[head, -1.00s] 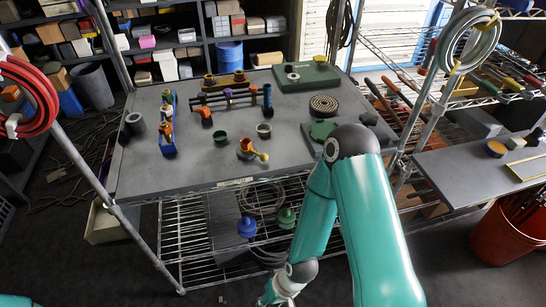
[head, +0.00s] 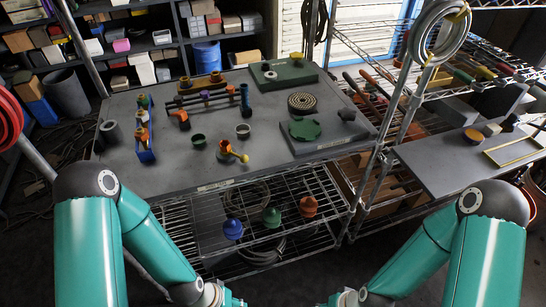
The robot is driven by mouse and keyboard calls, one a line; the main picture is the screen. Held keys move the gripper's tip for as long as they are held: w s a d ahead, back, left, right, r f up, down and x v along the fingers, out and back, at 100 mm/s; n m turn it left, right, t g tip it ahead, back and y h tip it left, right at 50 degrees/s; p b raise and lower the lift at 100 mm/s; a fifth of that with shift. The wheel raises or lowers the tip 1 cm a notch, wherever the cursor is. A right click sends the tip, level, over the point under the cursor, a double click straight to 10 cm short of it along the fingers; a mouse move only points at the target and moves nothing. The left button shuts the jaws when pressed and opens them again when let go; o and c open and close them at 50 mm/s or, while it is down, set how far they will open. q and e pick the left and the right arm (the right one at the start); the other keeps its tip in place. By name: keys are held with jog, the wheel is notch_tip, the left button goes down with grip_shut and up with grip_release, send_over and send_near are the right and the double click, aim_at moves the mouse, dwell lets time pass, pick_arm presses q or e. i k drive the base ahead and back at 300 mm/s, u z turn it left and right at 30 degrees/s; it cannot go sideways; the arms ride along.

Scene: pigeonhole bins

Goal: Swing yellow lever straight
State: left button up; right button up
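The yellow lever (head: 237,155) is on an orange valve-like fitting (head: 224,147) near the front middle of the grey table. The lever sticks out to the right and slightly toward me, with a round yellow end. It is not touched by either arm. My two teal arms reach in from the bottom left and bottom right, and their lower ends run down to the bottom edge of the head view.
A grey board with a green disc (head: 305,129) lies right. Wire shelf posts flank the table.

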aim_at(225, 149)
jog(key=u, duration=0.1)
jog(key=k, duration=0.65)
jog(key=u, duration=0.5)
jog(key=i, duration=1)
jog(key=u, duration=0.05)
